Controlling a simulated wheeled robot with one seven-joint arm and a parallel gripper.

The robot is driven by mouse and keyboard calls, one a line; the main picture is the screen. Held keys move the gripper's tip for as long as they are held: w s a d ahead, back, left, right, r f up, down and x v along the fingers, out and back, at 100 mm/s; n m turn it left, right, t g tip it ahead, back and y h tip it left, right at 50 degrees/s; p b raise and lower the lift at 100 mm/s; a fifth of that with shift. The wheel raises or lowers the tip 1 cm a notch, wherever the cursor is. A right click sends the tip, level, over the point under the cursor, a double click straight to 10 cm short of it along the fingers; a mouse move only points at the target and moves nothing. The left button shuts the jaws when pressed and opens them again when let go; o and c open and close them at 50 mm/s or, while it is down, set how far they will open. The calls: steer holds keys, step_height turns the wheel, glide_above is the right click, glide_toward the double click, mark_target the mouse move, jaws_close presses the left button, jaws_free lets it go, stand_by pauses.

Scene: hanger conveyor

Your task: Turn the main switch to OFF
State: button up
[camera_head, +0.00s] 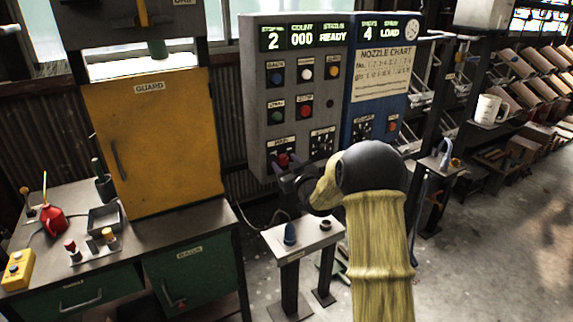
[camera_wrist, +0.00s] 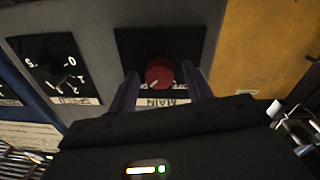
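The main switch is a red round knob (camera_wrist: 159,74) on a black plate, with a "MAIN" label that reads upside down in the wrist view. A pale mark on the knob points to the lower left there. The plate's position lettering is partly hidden and unreadable. In the head view the red knob (camera_head: 283,159) sits low on the grey control panel (camera_head: 257,120). My gripper (camera_wrist: 160,72) is open, with one purple finger on each side of the knob. Small gaps seem to show; I cannot tell whether either finger touches it. In the head view my gripper (camera_head: 284,170) is at the knob, partly hidden by my wrist.
A numbered speed dial (camera_wrist: 62,75) is beside the main switch. Coloured buttons (camera_head: 305,105) fill the panel above, beside a blue panel (camera_head: 360,128). A yellow guard door (camera_head: 165,145) stands left. A small stand (camera_head: 300,238) with a blue cone is below my gripper.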

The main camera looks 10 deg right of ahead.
steer(key=c, duration=0.8)
